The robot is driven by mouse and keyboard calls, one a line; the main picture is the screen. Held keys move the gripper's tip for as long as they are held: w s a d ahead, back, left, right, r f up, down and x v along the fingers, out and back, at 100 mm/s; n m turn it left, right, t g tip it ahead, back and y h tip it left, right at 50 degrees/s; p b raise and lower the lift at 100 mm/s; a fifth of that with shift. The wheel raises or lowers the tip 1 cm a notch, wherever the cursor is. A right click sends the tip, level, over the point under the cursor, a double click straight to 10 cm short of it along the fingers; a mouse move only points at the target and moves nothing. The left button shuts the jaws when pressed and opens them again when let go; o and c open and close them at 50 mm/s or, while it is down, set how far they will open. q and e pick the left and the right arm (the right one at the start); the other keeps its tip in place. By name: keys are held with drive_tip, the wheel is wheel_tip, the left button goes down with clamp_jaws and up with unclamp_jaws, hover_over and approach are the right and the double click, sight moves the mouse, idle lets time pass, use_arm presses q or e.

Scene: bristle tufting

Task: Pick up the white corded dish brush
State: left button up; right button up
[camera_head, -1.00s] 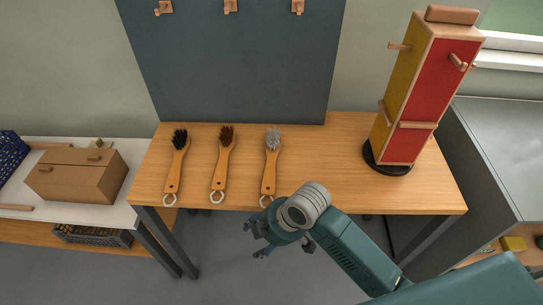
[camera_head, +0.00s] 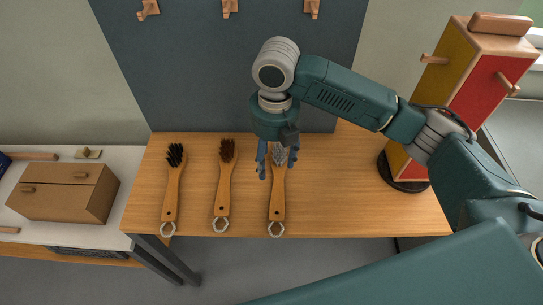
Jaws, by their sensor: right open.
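The white corded dish brush (camera_head: 278,200) lies on the wooden table, its white-grey bristles at the far end and a pale cord loop at the near end of its handle. My right gripper (camera_head: 277,170) points down over its bristle end, with one blue finger on each side. The fingers are open, and the gripper partly hides the bristles. I cannot tell whether the fingers touch the brush. My left gripper is not in view.
A brown-bristled brush (camera_head: 223,190) and a black-bristled brush (camera_head: 172,190) lie to the left on the table (camera_head: 355,205). A red and yellow cabinet (camera_head: 450,85) stands on the right. A grey board (camera_head: 185,75) with wooden hooks rises behind.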

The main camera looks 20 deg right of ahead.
sight(276, 177)
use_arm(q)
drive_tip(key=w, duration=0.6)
use_arm(e)
drive_tip(key=shift+n, duration=0.3)
drive_tip(key=f, duration=0.2)
drive_tip(key=d+f, duration=0.1)
drive_tip(key=f, duration=0.1)
drive_tip(key=shift+w, duration=0.2)
drive_tip(key=shift+w+f+p, duration=0.15)
drive_tip(key=shift+f+p, duration=0.1)
drive_tip(key=shift+p, duration=0.1)
drive_tip(key=f, duration=0.2)
drive_tip(key=f+p, duration=0.1)
drive_tip(key=f, duration=0.1)
drive_tip(key=shift+w+d+f, duration=0.2)
drive_tip(key=shift+f, duration=0.2)
drive_tip(key=shift+c, duration=1.3)
drive_tip(key=c, duration=1)
drive_tip(key=shift+o, duration=0.2)
drive_tip(key=shift+r, duration=0.1)
drive_tip(key=shift+w+r, duration=0.1)
drive_tip(key=shift+r, duration=0.4)
use_arm(q)
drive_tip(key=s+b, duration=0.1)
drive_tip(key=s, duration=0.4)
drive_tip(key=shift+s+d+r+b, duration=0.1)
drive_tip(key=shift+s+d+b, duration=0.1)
drive_tip(key=shift+b, duration=0.15)
use_arm(e)
wheel_tip(276, 177, up, 19)
